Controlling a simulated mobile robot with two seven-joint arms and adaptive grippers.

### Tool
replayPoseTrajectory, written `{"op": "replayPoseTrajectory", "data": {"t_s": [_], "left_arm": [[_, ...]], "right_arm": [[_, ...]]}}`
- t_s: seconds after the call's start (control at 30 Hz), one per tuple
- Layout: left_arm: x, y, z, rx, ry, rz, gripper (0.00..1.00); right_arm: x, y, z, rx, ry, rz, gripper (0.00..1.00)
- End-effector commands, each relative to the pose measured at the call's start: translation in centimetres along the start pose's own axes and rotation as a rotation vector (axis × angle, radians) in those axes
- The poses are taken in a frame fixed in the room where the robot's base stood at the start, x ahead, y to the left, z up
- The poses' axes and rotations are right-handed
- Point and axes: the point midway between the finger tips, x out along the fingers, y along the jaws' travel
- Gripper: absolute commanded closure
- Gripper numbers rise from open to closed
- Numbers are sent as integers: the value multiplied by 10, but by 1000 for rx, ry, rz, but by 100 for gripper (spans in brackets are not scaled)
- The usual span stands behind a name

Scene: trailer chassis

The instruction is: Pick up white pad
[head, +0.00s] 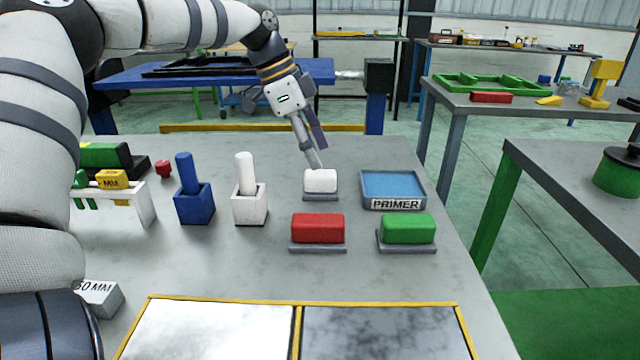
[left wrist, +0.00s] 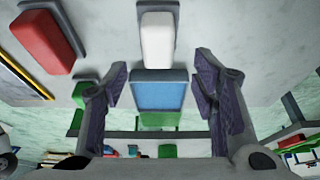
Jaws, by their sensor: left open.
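The white pad (head: 320,181) sits on a small grey base near the back of the grey table, left of the blue primer tray (head: 395,186). In the left wrist view the white pad (left wrist: 158,40) shows at the top middle, lying between the lines of the two fingers. My left gripper (head: 316,152) reaches down just behind and above the white pad. In the left wrist view its fingers (left wrist: 160,88) are spread apart with nothing between them. I cannot tell whether a finger touches the pad. My right gripper is not in view.
A red pad (head: 318,228) and a green pad (head: 408,229) stand on bases in front. A white holder (head: 249,204) and a blue holder (head: 194,203) with upright handles stand left. Two yellow-edged panels (head: 298,335) lie at the front. Bare tabletop lies between.

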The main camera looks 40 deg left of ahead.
Motion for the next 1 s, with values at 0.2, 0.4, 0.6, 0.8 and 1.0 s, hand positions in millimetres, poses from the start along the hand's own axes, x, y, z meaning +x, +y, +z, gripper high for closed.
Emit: {"op": "replayPoseTrajectory", "data": {"t_s": [0.2,0.4,0.6,0.8,1.0], "left_arm": [[36,3,8,-1,-1,5,47],[60,3,8,1,-1,0,47],[58,3,7,1,2,-3,49],[58,3,8,1,1,-2,94],[58,3,8,1,1,-2,100]], "right_arm": [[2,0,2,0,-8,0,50],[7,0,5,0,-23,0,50],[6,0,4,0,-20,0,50],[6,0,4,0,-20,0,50],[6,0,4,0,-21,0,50]]}}
